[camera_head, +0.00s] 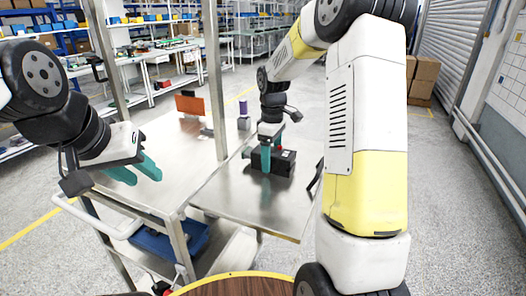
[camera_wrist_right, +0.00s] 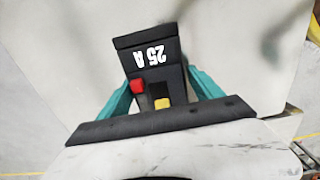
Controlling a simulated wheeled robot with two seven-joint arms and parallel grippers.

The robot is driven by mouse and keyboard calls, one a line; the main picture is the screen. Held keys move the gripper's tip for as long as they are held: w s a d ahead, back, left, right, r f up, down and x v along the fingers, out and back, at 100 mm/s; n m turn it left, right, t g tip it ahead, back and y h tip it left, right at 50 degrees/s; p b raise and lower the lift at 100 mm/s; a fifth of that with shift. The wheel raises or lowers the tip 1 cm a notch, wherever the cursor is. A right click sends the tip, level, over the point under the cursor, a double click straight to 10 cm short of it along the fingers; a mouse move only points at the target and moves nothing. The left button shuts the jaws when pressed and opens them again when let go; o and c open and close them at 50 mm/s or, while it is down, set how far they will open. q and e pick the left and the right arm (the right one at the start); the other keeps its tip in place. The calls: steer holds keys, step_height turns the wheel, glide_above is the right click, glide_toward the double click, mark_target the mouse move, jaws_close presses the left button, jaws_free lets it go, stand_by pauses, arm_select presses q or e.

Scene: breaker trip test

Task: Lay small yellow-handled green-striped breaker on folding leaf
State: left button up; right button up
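A black breaker (camera_head: 283,163) is on or just above the folding leaf (camera_head: 262,207), a steel panel on the right of the cart. In the right wrist view the breaker (camera_wrist_right: 150,60) shows a white "25 A" mark, a red piece and a small yellow handle (camera_wrist_right: 162,103). No green stripe shows. My right gripper (camera_head: 271,156) reaches down from above, its teal fingers (camera_wrist_right: 163,92) against both sides of the breaker, seemingly gripping it. My left gripper (camera_head: 136,172) is open and empty over the cart's left top.
On the cart top (camera_head: 180,150) stand an orange panel (camera_head: 190,105) and a purple cylinder (camera_head: 243,106) on a grey block. A metal post (camera_head: 214,80) rises between cart top and leaf. A blue tray (camera_head: 168,238) lies on the lower shelf. The leaf's front is clear.

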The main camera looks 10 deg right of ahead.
mark_target(272, 152)
stand_by(0.3)
step_height(272, 152, up, 11)
steer(key=shift+r, duration=0.15)
steer(key=s+r+m+t+y, duration=0.1)
steer(key=s+r+m+t, duration=0.15)
steer(key=s, duration=0.45)
steer(key=s+r+m+t, duration=0.1)
steer(key=s+r+m, duration=0.25)
steer(key=s, duration=0.35)
steer(key=s+m+t, duration=0.1)
steer(key=s, duration=0.2)
steer(key=s+a+f+m, duration=0.1)
steer(key=s+m, duration=0.1)
steer(key=s, duration=0.2)
steer(key=s+f+m+t+y, duration=0.1)
steer(key=s, duration=0.2)
steer(key=shift+s+a+f+m+t, duration=0.2)
steer(key=shift+s+a+m+t, duration=0.1)
steer(key=shift+s+a+t, duration=0.1)
steer(key=shift+w+d, duration=0.1)
